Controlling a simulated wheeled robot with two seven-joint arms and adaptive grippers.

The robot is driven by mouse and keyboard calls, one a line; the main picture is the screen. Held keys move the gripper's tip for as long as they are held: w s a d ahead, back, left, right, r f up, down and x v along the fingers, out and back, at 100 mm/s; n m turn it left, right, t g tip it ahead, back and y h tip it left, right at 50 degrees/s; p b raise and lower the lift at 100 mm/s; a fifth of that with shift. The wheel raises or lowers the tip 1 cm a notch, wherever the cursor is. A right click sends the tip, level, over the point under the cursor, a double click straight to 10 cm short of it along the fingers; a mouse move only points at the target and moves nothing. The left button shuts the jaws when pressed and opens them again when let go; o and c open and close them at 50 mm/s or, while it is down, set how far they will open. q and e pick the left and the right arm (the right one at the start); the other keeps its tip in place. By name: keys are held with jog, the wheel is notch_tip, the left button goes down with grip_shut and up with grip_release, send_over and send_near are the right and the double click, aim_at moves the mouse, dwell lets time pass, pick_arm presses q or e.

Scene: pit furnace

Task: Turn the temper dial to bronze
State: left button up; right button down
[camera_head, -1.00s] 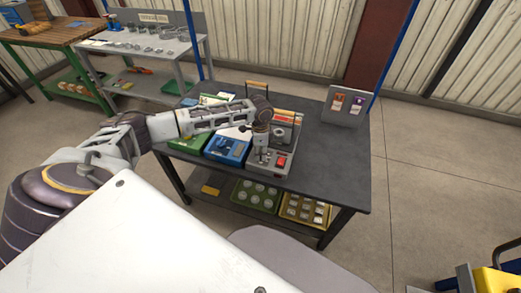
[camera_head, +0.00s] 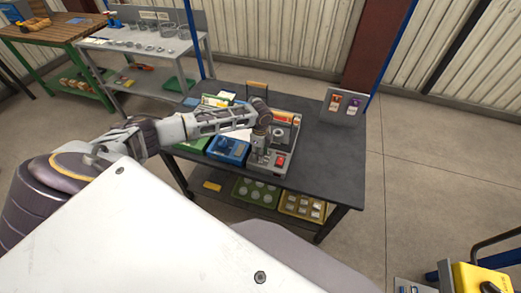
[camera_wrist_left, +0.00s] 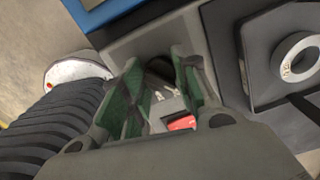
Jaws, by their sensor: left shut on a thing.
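The grey pit furnace unit (camera_head: 283,172) stands on the dark table, with a red switch (camera_head: 280,160) on its front panel. My left gripper (camera_head: 257,157) points down over the panel, left of this switch. In the left wrist view its green-padded fingers (camera_wrist_left: 160,88) are closed around a dark knob (camera_wrist_left: 160,70), which looks like the temper dial. The fingers hide most of the knob. Small white marks show beside it, but I cannot read them or tell which setting it points to. My right gripper is out of view.
A pale ring (camera_wrist_left: 297,55) sits in the square dark recess beside the panel. A blue box (camera_head: 228,149) stands close left of the unit. A sign board (camera_head: 343,106) rises at the table's back right. The table's right side (camera_head: 335,165) is clear.

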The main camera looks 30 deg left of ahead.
pick_arm(q)
jog(key=shift+r+m+p, duration=0.15)
jog(key=shift+m+p, duration=0.3)
jog(key=shift+m, duration=0.65)
jog(key=shift+m+p, duration=0.75)
jog(key=shift+m, duration=0.65)
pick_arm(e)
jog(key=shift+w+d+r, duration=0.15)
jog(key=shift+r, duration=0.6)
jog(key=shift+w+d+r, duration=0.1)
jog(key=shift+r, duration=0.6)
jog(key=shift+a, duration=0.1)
